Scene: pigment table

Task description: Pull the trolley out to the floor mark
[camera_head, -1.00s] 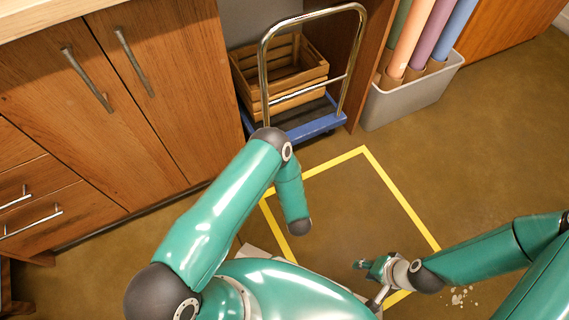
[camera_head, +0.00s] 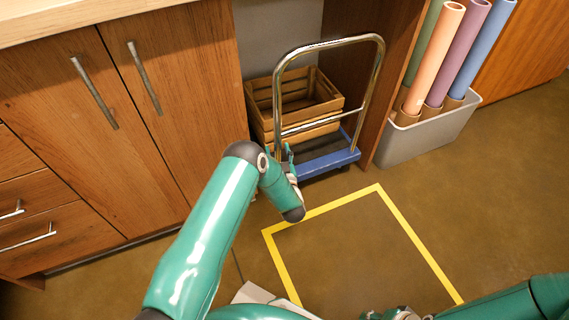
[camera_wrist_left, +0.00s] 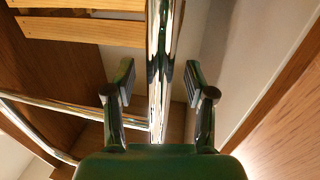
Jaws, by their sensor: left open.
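The trolley has a blue deck (camera_head: 330,163) and a chrome hoop handle (camera_head: 372,85). It stands in the recess between the cabinets, behind the yellow floor mark (camera_head: 418,243). My left gripper (camera_head: 280,156) is at the lower left part of the handle, partly hidden by its own wrist. In the left wrist view the open fingers (camera_wrist_left: 159,82) lie on either side of the upright chrome tube (camera_wrist_left: 158,35), with gaps visible on both sides. My right gripper (camera_head: 392,315) is low at the bottom edge, mostly cut off, and its fingers cannot be made out.
A wooden slatted crate (camera_head: 263,120) rides on the trolley. A grey bin (camera_head: 425,138) with several coloured rolls stands right of the recess, beyond a wooden panel (camera_head: 388,110). Wooden cabinet doors (camera_head: 145,150) flank it on the left. The floor inside the yellow outline is clear.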

